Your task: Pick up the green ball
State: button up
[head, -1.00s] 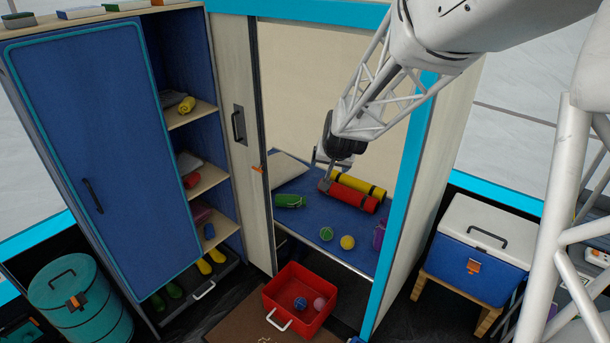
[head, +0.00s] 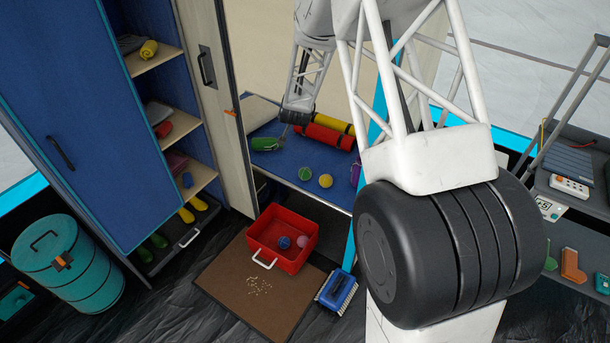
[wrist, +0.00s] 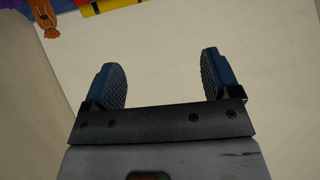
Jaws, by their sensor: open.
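The green ball (head: 305,173) lies on the blue shelf mat (head: 283,187) inside the alcove, just left of a yellow ball (head: 325,181). The end of my arm is in the alcove behind the balls, near the red and yellow rolls. In the wrist view my gripper (wrist: 161,78) is open and empty, its two blue ridged fingers set against a plain beige wall. The green ball is not in the wrist view. The fingers cannot be made out clearly in the head view.
A red roll (head: 325,137), a yellow roll (head: 335,122) and a green roll (head: 266,144) lie behind the balls. A red bin (head: 282,240) with two balls stands on the floor below. The alcove's cabinet walls are close on both sides.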

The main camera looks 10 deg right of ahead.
jog(key=w+f+m+h, duration=0.1)
jog(key=w+f, duration=0.4)
jog(key=f, duration=0.7)
jog(key=t+h, duration=0.1)
jog(key=h, duration=0.1)
send_over(304, 175)
jog(key=s+a, duration=0.3)
jog(key=a, duration=0.1)
notch_tip(304, 175, down, 9)
jog(key=f, duration=0.6)
jog(key=d+f+m+t+h, duration=0.1)
jog(key=f, duration=0.5)
jog(key=s+f+m+h, duration=0.1)
jog(key=f, duration=0.6)
jog(key=shift+d, duration=0.4)
jog(key=shift+w+f, duration=0.1)
jog(key=shift+w, duration=0.1)
jog(key=shift+x, duration=1.15)
jog(key=shift+d, duration=0.15)
jog(key=shift+x, duration=2.55)
jog(key=shift+c, duration=0.5)
